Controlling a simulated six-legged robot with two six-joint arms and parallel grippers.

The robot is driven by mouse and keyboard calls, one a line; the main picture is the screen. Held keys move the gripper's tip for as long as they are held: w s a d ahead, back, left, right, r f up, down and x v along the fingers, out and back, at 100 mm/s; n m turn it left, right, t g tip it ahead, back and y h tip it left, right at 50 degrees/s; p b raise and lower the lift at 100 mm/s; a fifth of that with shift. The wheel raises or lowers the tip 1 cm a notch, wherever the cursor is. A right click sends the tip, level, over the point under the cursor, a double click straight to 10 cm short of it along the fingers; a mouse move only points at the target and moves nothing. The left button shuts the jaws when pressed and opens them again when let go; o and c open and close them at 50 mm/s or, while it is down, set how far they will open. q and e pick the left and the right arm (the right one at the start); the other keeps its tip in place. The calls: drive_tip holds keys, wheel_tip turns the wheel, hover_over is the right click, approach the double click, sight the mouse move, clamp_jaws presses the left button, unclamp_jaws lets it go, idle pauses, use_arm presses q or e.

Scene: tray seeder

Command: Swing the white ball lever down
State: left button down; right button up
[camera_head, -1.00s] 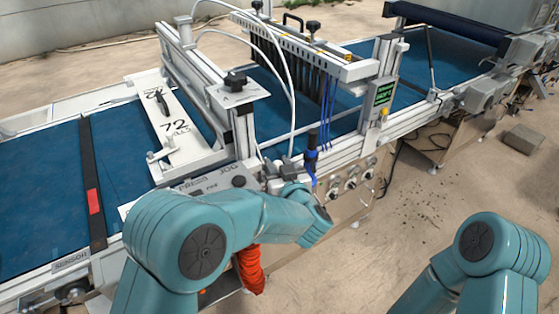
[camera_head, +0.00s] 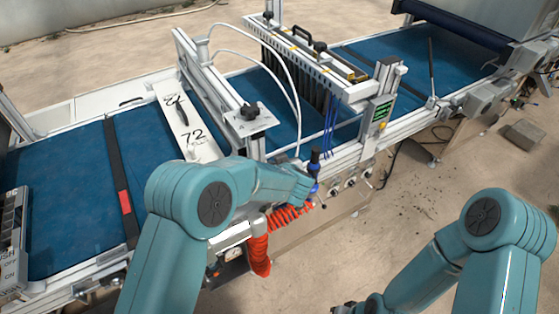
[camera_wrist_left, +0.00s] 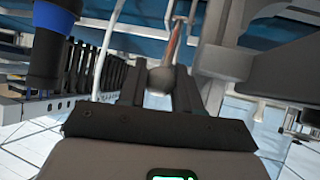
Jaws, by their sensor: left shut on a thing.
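In the left wrist view, a ball (camera_wrist_left: 160,79), grey in shadow, sits between the fingers of my left gripper (camera_wrist_left: 161,88), which is shut on it. A thin brownish rod (camera_wrist_left: 174,42) rises just behind the ball, apparently the lever's stem. In the head view my left arm reaches in over the machine's near side. Its forearm and wrist hide the ball lever and the fingertips there.
A black and blue fitting (camera_head: 314,160) stands close beside my left wrist. A coiled orange hose (camera_head: 259,252) hangs below it. The seeder head (camera_head: 315,62) and a green display (camera_head: 381,111) are behind. Bare floor (camera_head: 430,190) lies to the right.

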use_arm(q)
drive_tip(key=c, duration=0.8)
unclamp_jaws()
drive_tip(key=shift+w, duration=0.1)
drive_tip(key=shift+f, duration=0.1)
